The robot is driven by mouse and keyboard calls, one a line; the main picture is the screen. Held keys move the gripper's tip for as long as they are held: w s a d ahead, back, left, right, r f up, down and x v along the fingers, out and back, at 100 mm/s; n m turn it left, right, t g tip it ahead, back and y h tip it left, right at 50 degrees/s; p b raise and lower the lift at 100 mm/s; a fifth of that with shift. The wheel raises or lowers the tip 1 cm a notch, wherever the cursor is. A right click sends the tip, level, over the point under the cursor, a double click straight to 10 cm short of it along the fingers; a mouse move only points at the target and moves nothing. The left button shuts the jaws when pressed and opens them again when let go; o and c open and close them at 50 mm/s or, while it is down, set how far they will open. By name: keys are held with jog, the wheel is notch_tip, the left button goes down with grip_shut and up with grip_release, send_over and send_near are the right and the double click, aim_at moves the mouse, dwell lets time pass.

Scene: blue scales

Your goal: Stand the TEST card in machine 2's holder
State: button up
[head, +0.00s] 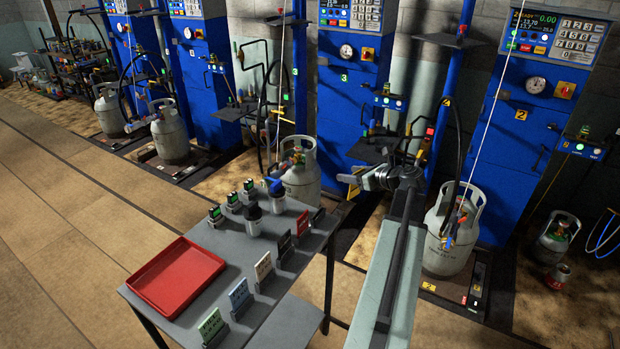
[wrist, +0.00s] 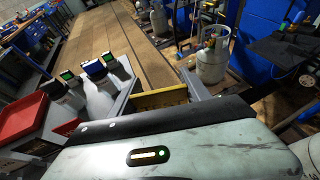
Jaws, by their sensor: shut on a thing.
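My gripper (head: 364,180) is shut on a yellow card (head: 350,188), held in the air beyond the right end of the grey table. In the wrist view the yellow card (wrist: 158,99) sits between the two fingers. No writing on it is readable, so I cannot tell whether it is the TEST card. Machine 2 (head: 513,165) is the blue cabinet at the right, marked with a yellow 2. A blue rail (head: 580,149) with small labels, one seemingly reading TEST, sticks out at its right side, well away from my gripper. I cannot make out a card in its holder.
The grey table (head: 262,318) carries a red tray (head: 177,276), several cards in stands, such as a cream one (head: 264,267), and small black devices. A grey gas cylinder (head: 452,232) stands before machine 2. Another cylinder (head: 299,175) stands behind the table.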

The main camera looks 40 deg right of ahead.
jog(key=w+a+n+y+p, duration=0.1)
jog(key=w+a, duration=0.2)
jog(key=a, duration=0.3)
jog(key=w+a+n+g+y, duration=0.1)
jog(key=w+a+n+y, duration=0.1)
jog(key=a, duration=0.4)
jog(key=shift+w+p, duration=0.4)
jog(key=shift+w, duration=0.25)
jog(key=shift+y, duration=0.3)
notch_tip(320, 180, down, 6)
jog(key=b, duration=0.6)
jog(key=shift+f+b, duration=0.25)
jog(key=shift+b, duration=0.05)
jog(key=shift+f+b, duration=0.9)
jog(key=o, duration=1.7)
